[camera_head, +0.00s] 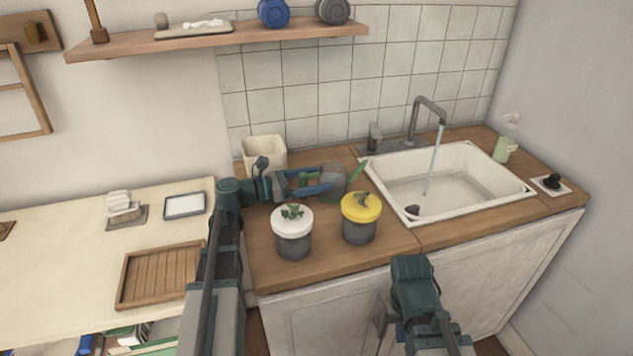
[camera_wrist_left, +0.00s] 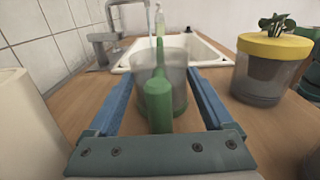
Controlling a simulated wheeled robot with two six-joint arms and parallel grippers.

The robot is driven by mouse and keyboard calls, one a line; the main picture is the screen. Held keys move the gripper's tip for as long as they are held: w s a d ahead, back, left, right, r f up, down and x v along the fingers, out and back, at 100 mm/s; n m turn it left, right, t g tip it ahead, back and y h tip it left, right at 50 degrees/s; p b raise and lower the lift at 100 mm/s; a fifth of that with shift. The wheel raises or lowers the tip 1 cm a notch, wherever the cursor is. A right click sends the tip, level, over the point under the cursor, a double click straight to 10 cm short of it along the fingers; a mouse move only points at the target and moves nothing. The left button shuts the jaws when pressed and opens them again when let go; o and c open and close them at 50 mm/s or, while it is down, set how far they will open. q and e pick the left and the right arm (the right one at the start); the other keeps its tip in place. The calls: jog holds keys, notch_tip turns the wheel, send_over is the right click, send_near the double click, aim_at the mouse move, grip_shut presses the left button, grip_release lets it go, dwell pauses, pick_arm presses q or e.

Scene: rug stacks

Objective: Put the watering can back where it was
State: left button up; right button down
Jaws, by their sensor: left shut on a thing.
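The watering can (camera_head: 333,177) has a see-through grey body with a green handle and a green spout. It is upright at the back of the wooden counter, left of the sink. In the left wrist view the can (camera_wrist_left: 176,77) sits between the blue fingers, its green handle facing the camera. My left gripper (camera_head: 322,182) is shut on its body. I cannot tell whether its base touches the counter. My right arm comes in at the bottom right, in front of the cabinet; its fingertips cannot be made out.
A white-lidded pot (camera_head: 293,222) and a yellow-lidded pot (camera_head: 360,207), both with plants, stand in front of the can. A cream container (camera_head: 264,151) is behind. Water runs from the faucet (camera_head: 428,110) into the white sink (camera_head: 478,205). A soap bottle (camera_head: 503,149) stands right.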

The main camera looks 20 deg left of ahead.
pick_arm(q)
jog(key=shift+f, duration=0.1)
jog(key=o, duration=1.4)
jog(key=shift+s+a, duration=0.15)
jog(key=shift+a, duration=0.1)
jog(key=v, duration=1.1)
jog(key=shift+s+a, duration=0.15)
jog(key=shift+s, duration=0.05)
jog(key=shift+s, duration=0.1)
